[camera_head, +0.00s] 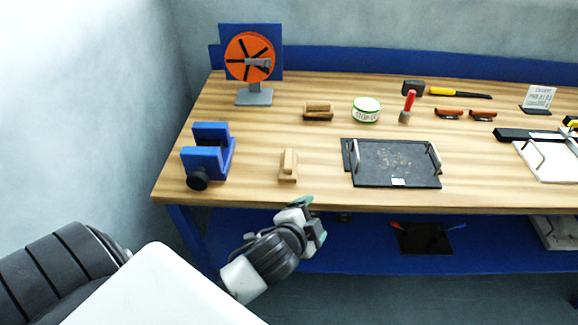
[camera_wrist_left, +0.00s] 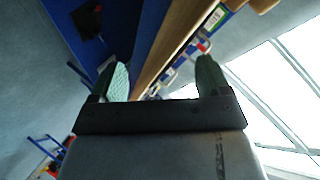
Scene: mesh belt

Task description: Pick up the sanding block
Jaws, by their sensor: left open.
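A light wooden block with a raised grip (camera_head: 288,166), which looks like the sanding block, sits on the workbench (camera_head: 250,185) near its front edge. A second wooden block with a dark underside (camera_head: 318,112) lies farther back; it may be a brush. My left gripper (camera_head: 312,216) is in front of the bench edge, just right of and nearer than the front block, and touches neither block. In the left wrist view its two green-padded fingers (camera_wrist_left: 163,80) are spread with nothing held between them. My right gripper is not seen.
A blue vise (camera_head: 208,153) stands left of the front block. A black tray with handles (camera_head: 395,165) lies to its right. A round tin (camera_head: 367,109), a hammer (camera_head: 440,91) and an orange-disc stand (camera_head: 250,60) are farther back. A blue shelf (camera_head: 370,255) runs below the bench.

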